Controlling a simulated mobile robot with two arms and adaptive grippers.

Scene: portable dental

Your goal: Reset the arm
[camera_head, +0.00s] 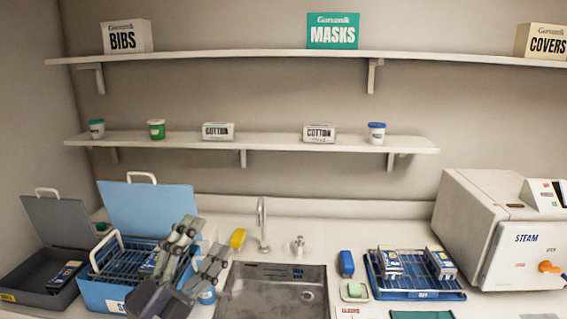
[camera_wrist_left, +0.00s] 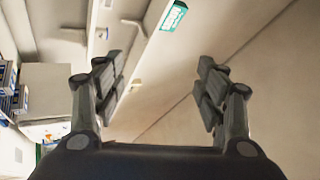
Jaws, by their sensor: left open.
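My left gripper (camera_head: 196,256) shows in the head view at the lower left, raised in front of the blue case (camera_head: 105,293) and left of the sink. Its fingers are spread apart with nothing between them. In the left wrist view the open fingers (camera_wrist_left: 163,95) point toward the wall and shelves, with bare wall between them. The gripper hides part of the blue case's right side. My right gripper is in neither view.
A grey open case (camera_head: 20,289) stands at the far left. The sink (camera_head: 270,290) is at the middle. A blue rack (camera_head: 415,291) holding packets and a white STEAM machine (camera_head: 480,225) stand at right. Two shelves (camera_head: 270,143) hold cups and boxes above.

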